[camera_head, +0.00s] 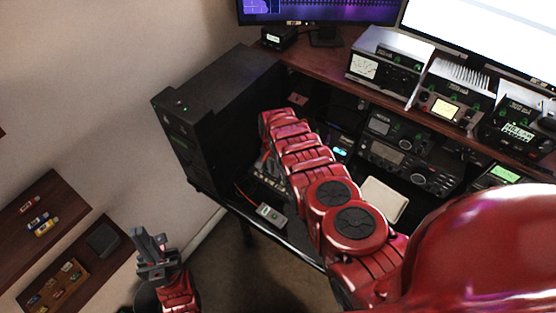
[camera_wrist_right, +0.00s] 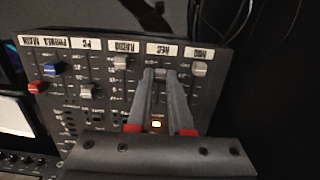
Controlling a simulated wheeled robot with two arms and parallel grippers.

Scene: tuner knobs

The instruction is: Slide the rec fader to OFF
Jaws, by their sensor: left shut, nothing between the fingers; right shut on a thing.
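The mixer panel (camera_wrist_right: 105,85) fills the right wrist view upside down, with a row of labelled faders. The REC label (camera_wrist_right: 163,50) sits near the top, right of the RADIO label. My right gripper (camera_wrist_right: 160,73) reaches onto the panel just below the REC label in this picture, its two grey fingers shut on the rec fader's cap. The fingers mostly hide the cap and its slot. In the head view my right arm hides this gripper. My left gripper (camera_head: 153,253) is shut and empty at the lower left.
The neighbouring radio fader (camera_wrist_right: 120,62) and mon fader (camera_wrist_right: 199,68) have pale caps close beside the fingers. A black computer tower (camera_head: 185,130) stands left of my right arm. Radios and monitors fill the desk; wooden shelves (camera_head: 45,225) are at the left.

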